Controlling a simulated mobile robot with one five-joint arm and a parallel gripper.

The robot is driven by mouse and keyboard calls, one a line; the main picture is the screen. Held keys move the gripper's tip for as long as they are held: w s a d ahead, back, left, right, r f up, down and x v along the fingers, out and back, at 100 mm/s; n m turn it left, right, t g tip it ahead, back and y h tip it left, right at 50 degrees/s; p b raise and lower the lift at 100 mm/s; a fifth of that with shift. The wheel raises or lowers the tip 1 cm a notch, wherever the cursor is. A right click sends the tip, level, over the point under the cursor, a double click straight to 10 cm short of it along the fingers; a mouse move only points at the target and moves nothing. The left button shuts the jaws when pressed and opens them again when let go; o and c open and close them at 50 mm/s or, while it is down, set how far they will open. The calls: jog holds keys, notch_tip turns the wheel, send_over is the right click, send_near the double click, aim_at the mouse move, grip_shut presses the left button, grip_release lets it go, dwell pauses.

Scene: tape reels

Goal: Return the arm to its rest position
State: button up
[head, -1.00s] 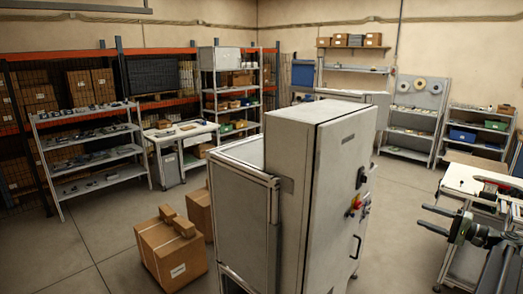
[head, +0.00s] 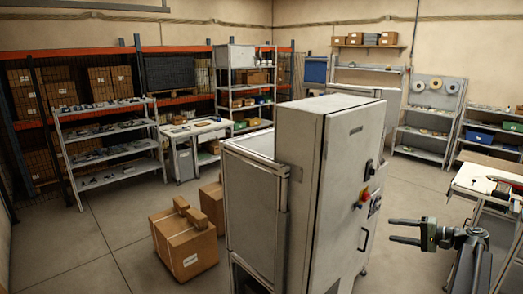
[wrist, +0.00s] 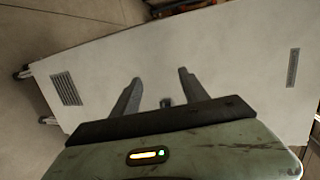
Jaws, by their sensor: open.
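My gripper (head: 398,230) is at the lower right of the head view, with its two dark fingers apart and pointing left toward the tall grey cabinet. Nothing shows between the fingers. In the wrist view my gripper (wrist: 157,92) also has its fingers spread and empty. Behind it there the pale panel of a cabinet (wrist: 225,70) with vents fills much of the picture. Part of my arm shows below the gripper in the head view. Tape reels (head: 435,84) sit on the panel of a rack at the back right, far from my gripper.
The tall grey cabinet (head: 345,190) stands left of my gripper, with a gap between. A white-topped workbench (head: 478,180) is close on the right. Cardboard boxes (head: 183,245) stand on the floor at left. Open floor (head: 405,180) lies behind the gripper.

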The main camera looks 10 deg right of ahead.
jog(key=w+a+f+n+g+h+b, duration=0.1)
jog(key=a+f+g+b, duration=0.15)
jog(key=a+f, duration=0.55)
jog(key=a+f+n+g+h+b, duration=0.1)
jog(key=a+f+n+g, duration=0.15)
jog(key=a, duration=0.85)
jog(key=w+a+f+n+g+b, duration=0.1)
jog(key=a+f+g, duration=0.2)
jog(key=a+f, duration=0.55)
jog(key=s+a+f+n+g+h+b, duration=0.1)
jog(key=s+a+f+h, duration=0.3)
jog(key=a, duration=0.5)
jog(key=s+a+f+n+g+h+b, duration=0.2)
jog(key=s+a+f+n+h+b, duration=0.2)
jog(key=a, duration=0.5)
jog(key=s, duration=0.2)
jog(key=shift+s+a+f, duration=0.3)
jog(key=shift+f, duration=0.05)
jog(key=shift+w, duration=0.1)
jog(key=c, duration=0.3)
jog(key=shift+a, duration=0.1)
jog(key=shift+c, duration=0.2)
